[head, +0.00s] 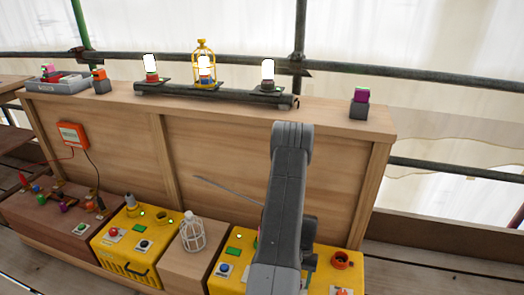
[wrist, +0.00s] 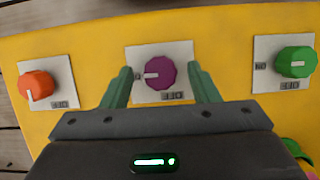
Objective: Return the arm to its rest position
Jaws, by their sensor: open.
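In the wrist view my gripper (wrist: 160,78) is open. Its two green fingers stand on either side of a purple knob (wrist: 160,73), with a visible gap on each side and nothing between them but the knob in view. I cannot tell how far above the panel the fingertips are. In the head view my arm rises in front of the wooden wall and the right yellow box (head: 225,277), and it hides my gripper.
An orange knob (wrist: 36,85) and a green knob (wrist: 295,62) flank the purple one on the yellow panel. A white caged lamp (head: 193,234) stands left of my arm. Three lit lamps stand on a dark rail (head: 215,96) atop the wooden wall (head: 220,150).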

